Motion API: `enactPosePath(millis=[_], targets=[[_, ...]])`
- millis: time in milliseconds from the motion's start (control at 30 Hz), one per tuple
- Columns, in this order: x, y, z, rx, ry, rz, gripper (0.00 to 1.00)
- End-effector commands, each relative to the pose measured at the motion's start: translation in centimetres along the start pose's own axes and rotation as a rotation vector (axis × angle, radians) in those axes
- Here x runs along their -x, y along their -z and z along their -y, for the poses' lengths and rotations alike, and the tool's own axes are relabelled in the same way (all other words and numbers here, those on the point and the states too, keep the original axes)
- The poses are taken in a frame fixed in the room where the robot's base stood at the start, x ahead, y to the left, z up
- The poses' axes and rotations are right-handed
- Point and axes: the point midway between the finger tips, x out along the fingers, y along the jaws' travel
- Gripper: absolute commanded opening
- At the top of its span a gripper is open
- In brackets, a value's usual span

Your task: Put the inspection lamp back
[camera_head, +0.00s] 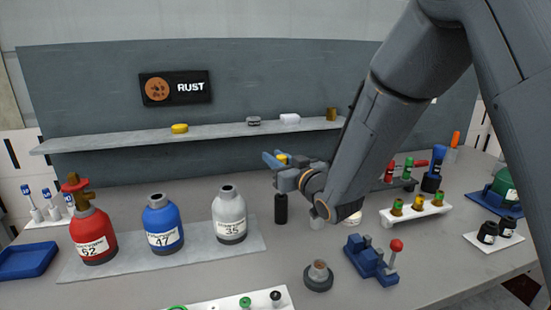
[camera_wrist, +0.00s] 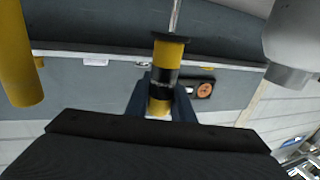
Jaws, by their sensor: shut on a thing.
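The inspection lamp has a yellow handle with a black band, a dark collar and a thin metal rod; its handle (camera_wrist: 164,75) fills the middle of the wrist view. My gripper (camera_head: 279,160) is shut on this handle, with a blue finger on each side (camera_wrist: 160,100). In the head view only a little yellow of the lamp (camera_head: 283,158) shows between the fingers. A black upright cylinder (camera_head: 281,209) stands on the table just below my gripper. The rod's tip is out of the wrist view, and I cannot tell whether it is in the black cylinder.
The silver bottle (camera_head: 229,213) stands left of my gripper, beside blue (camera_head: 161,225) and red (camera_head: 91,234) ones. A shelf (camera_head: 100,140) runs behind. A blue device with a red-knobbed lever (camera_head: 371,262) stands front right. My arm hides part of the table.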

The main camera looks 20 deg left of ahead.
Motion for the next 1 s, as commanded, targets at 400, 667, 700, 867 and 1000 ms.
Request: enactPosePath(millis=[400, 667, 700, 867, 1000], targets=[[0.0, -1.0, 0.0, 0.000, 0.000, -0.001, 0.00], [0.0, -1.6, 0.0, 0.000, 0.000, -0.001, 0.00], [0.0, -1.6, 0.0, 0.000, 0.000, -0.001, 0.00], [0.0, -2.0, 0.0, 0.000, 0.000, -0.001, 0.00], [0.0, -2.3, 0.0, 0.000, 0.000, -0.001, 0.00]])
